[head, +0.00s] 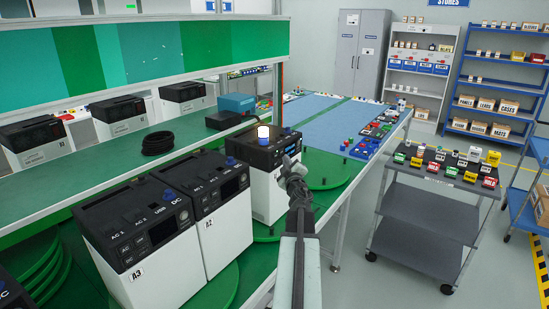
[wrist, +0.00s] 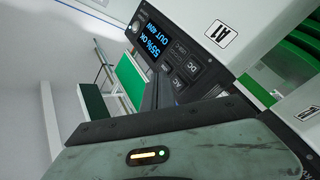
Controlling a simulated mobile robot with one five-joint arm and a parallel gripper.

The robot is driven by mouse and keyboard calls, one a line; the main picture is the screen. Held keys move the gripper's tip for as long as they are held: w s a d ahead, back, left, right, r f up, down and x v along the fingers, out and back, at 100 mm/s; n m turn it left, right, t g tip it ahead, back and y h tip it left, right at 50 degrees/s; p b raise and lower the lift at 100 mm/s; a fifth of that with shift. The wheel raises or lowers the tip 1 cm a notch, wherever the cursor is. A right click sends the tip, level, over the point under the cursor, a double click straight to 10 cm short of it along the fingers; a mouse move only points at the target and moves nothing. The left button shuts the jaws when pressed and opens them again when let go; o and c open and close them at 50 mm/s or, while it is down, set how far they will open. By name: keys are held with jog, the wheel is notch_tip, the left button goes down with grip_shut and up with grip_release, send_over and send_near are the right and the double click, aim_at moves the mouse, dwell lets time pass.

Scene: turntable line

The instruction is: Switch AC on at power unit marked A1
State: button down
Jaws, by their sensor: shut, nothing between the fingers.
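The power unit marked A1 (wrist: 222,34) fills the upper part of the wrist view, tilted. Its dark front panel has a lit display (wrist: 154,43), which seems to read 55% OK and OUT 40W. Below the display are a DC button (wrist: 193,66) and an AC button (wrist: 178,84). In the head view, a white unit with a dark top (head: 262,185) stands behind my gripper (head: 295,172); its label is not visible there. My gripper is shut and empty, close to the panel near the AC button. I cannot tell whether it touches.
Units marked A2 (head: 222,232) and A3 (head: 160,268) stand to the left. A lit lamp (head: 263,132) shows at the unit behind my gripper. Green turntable discs (head: 325,168) lie around it. A grey cart (head: 425,205) with small boxes stands at right, with open floor between.

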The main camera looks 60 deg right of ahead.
jog(key=s, duration=0.3)
jog(key=shift+s, duration=0.2)
dwell(0.6)
